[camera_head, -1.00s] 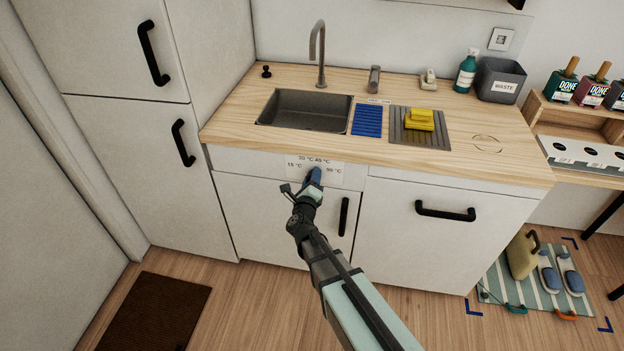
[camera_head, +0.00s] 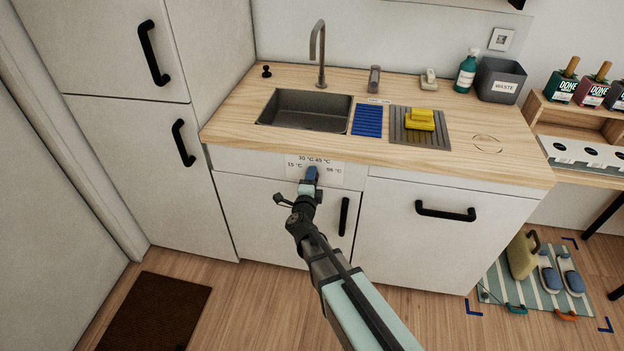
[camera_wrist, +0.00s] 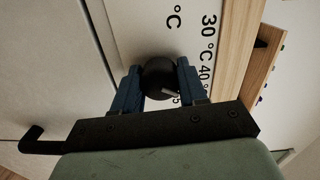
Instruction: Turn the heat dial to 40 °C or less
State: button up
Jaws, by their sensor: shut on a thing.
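The heat dial (camera_wrist: 158,77) is a round black knob on a white scale plate (camera_head: 328,172) on the cabinet front below the sink. In the wrist view a pale pointer mark sits on its lower right side, roughly between the 40 °C print and the partly hidden last label. The exact reading is unclear. My gripper (camera_wrist: 160,85) is shut on the dial, one blue finger on each side. In the head view my gripper (camera_head: 312,173) covers the dial. Labels for 15 and 30 °C also show.
The wooden worktop (camera_head: 260,95) with the sink (camera_head: 305,111) overhangs above the dial. Black door handles (camera_head: 344,216) and (camera_head: 445,212) stick out to the right and lower right. The floor in front is mostly free.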

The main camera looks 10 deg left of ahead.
jog(key=shift+n, duration=0.5)
jog(key=o, duration=1)
jog(key=shift+o, duration=0.2)
jog(key=s, duration=1.3)
jog(key=shift+s+d+r, duration=0.2)
jog(key=shift+s, duration=0.2)
